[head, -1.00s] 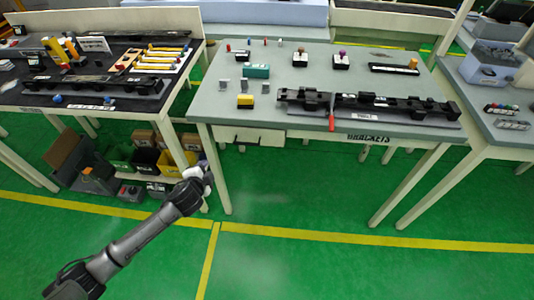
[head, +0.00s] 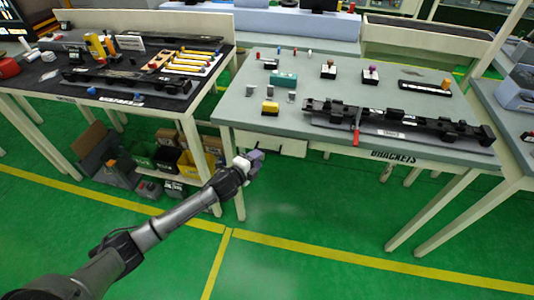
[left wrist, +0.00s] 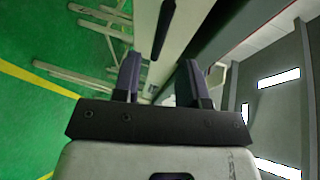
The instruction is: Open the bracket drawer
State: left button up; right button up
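A pale drawer front (head: 285,146) sits under the near edge of the grey table, left of a "BRACKETS" label (head: 393,156); it looks shut. My left gripper (head: 255,157) is just in front of its left part, partly covering it. In the left wrist view my left gripper (left wrist: 162,78) is open, its two fingers apart with nothing held between them. A pale panel (left wrist: 172,50) with a dark bar-like handle (left wrist: 165,30) shows ahead, beyond the fingertips. I cannot tell whether they touch. My right gripper is not in view.
The grey table (head: 240,108) carries a dark rail part (head: 400,122) with a red-handled tool (head: 356,137) and several small blocks. A dark-topped table (head: 60,88) stands left, with bins (head: 190,165) beneath. Green floor in front is clear.

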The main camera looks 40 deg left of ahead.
aim_at(267, 152)
pick_arm(q)
jog(key=shift+w+a+f+b, duration=0.1)
jog(key=shift+w+f+b, duration=0.15)
jog(key=shift+w, duration=0.85)
jog(key=shift+w+d+f+b, duration=0.1)
jog(key=shift+w+f+b, duration=0.2)
jog(key=shift+w, duration=0.85)
jog(key=shift+w+a+f+b, duration=0.1)
jog(key=shift+w+b, duration=0.25)
jog(key=shift+w, duration=0.75)
jog(key=shift+c, duration=0.3)
grip_shut()
